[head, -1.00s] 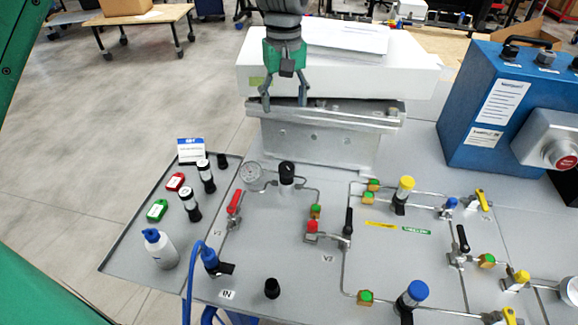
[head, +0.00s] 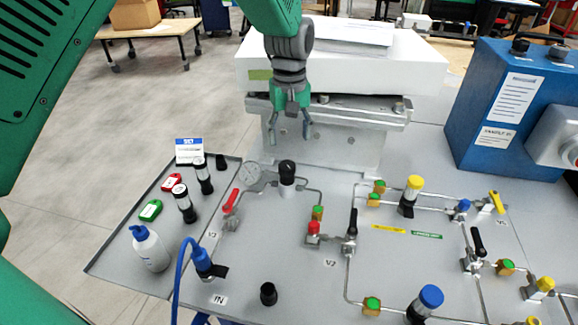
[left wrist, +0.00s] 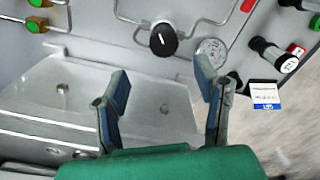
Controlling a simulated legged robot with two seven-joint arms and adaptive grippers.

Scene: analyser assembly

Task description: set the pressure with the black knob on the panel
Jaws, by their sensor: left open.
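The black pressure knob (head: 287,170) stands upright on its pale body on the grey panel (head: 300,235), just right of the round gauge (head: 249,173). My left gripper (head: 289,138) is open and empty, pointing down in front of the metal bracket, above and behind the knob in the head view. In the left wrist view, the black knob (left wrist: 163,40) with a white mark lies beyond the open fingertips (left wrist: 163,85), with the gauge (left wrist: 211,50) to its right. The fingers do not touch the knob. My right gripper does not show.
A metal bracket (head: 335,140) under a white box (head: 345,62) stands behind the knob. A tray at left holds a bottle (head: 150,248) and tags. A blue case (head: 510,105) stands at right.

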